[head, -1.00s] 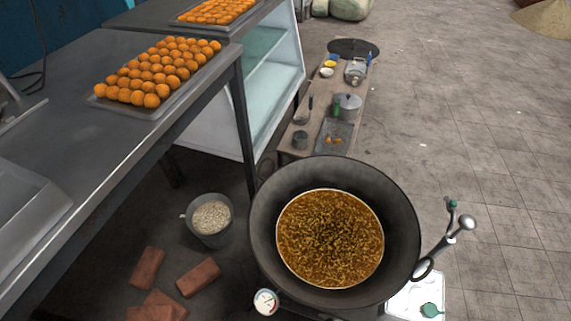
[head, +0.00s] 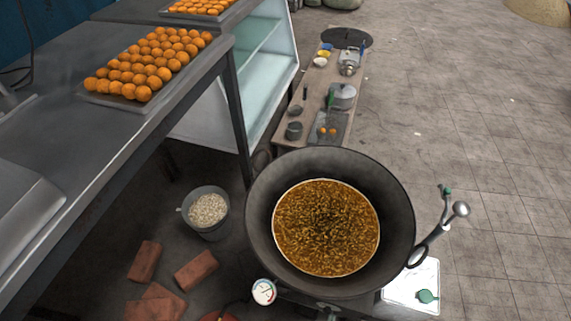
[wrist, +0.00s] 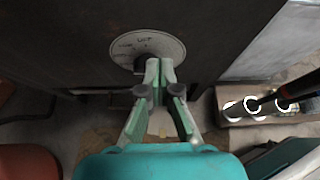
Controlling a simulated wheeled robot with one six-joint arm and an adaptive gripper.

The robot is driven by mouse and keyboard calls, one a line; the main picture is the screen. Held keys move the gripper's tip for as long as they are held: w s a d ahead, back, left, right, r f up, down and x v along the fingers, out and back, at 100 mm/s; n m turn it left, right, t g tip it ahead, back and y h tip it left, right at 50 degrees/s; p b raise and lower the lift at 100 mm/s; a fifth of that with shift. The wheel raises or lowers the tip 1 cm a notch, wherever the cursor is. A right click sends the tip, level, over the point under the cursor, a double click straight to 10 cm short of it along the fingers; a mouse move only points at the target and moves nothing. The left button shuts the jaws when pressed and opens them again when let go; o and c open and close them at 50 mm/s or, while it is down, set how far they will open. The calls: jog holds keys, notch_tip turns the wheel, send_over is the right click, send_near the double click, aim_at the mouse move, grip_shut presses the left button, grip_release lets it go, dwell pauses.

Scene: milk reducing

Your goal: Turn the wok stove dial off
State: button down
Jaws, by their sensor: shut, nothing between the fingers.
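The wok (head: 402,225) of brown, grainy food stands on its stove at the lower middle of the head view. In the wrist view the stove's dark front panel (wrist: 60,35) carries a round pale dial plate (wrist: 168,46) with faint lettering. A dark knob (wrist: 139,64) shows at the lower middle of the plate, partly hidden by my fingers. My gripper (wrist: 153,66) has its green fingers shut and empty, their tips over the plate's lower edge beside the knob. I cannot tell whether they touch it. The knob's setting is not readable.
A round gauge (head: 264,291) sits at the wok's lower left. Bricks (head: 195,270) and a bucket (head: 206,222) are on the floor to the left. A low bench (head: 312,100) stands behind the wok. Open floor (head: 490,200) lies to the right.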

aim_at(328, 311)
jog(key=shift+s+a, duration=0.25)
jog(key=shift+s, duration=0.35)
jog(key=shift+s+a, duration=0.3)
jog(key=shift+s, duration=0.35)
jog(key=shift+s+a, duration=0.25)
jog(key=shift+s, duration=0.35)
jog(key=shift+w+a+f, duration=0.1)
jog(key=shift+w+a, duration=0.05)
jog(key=shift+w, duration=1.55)
jog(key=shift+w+a+f, duration=0.1)
jog(key=shift+w+a, duration=0.05)
jog(key=shift+w, duration=1.5)
jog(key=shift+d+f, duration=0.1)
jog(key=shift+f, duration=0.1)
jog(key=shift+s+d+r, duration=0.15)
jog(key=shift+s+d, duration=0.15)
jog(key=shift+d, duration=0.35)
jog(key=shift+s+d+f, duration=0.2)
jog(key=shift+s+d, duration=0.05)
jog(key=shift+d, duration=0.35)
